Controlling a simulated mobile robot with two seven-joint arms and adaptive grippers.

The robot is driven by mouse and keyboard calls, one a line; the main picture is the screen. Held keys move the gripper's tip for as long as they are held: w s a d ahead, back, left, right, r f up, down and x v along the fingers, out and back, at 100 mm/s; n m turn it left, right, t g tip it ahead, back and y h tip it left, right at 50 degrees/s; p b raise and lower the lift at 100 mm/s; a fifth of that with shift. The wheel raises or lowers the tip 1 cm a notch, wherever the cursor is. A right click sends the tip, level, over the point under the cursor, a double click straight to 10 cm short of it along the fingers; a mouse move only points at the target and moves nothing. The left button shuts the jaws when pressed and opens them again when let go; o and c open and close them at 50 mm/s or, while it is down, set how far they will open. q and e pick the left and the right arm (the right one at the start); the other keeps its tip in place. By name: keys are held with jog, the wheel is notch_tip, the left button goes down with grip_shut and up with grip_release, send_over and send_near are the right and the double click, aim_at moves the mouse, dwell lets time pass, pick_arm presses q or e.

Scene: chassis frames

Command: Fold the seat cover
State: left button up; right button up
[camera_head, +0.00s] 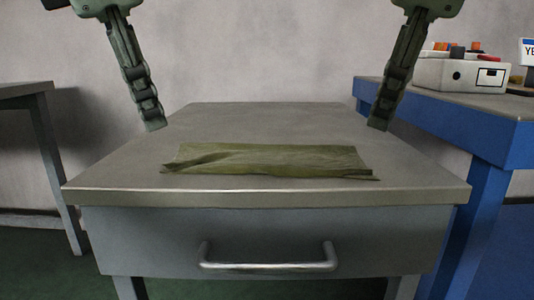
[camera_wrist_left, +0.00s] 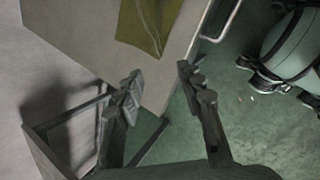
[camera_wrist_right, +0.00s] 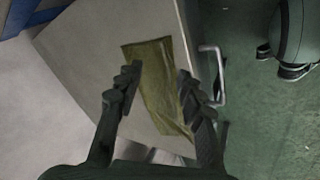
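The seat cover (camera_head: 270,161) is an olive-green cloth lying as a long, narrow strip on the grey table, near its front edge. Its surface is wrinkled, with a crease at the left. Its end shows at the top of the left wrist view (camera_wrist_left: 150,22), and it shows in the right wrist view (camera_wrist_right: 156,85). My left gripper (camera_head: 154,124) is above the table's left side, apart from the cloth; its fingers are spread and empty. My right gripper (camera_head: 378,123) is above the right side, also apart from the cloth, with fingers spread and empty.
The grey table (camera_head: 270,120) has a drawer with a metal handle (camera_head: 268,266) at its front. A blue bench (camera_head: 450,112) at the right carries a white box (camera_head: 460,76). Another table (camera_head: 25,91) stands at the left. The tabletop behind the cloth is clear.

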pick_arm(q)
jog(key=shift+s+r, duration=0.2)
pick_arm(e)
jog(key=shift+s+r, duration=0.2)
pick_arm(q)
jog(key=shift+c, duration=0.6)
pick_arm(e)
jog(key=shift+c, duration=0.6)
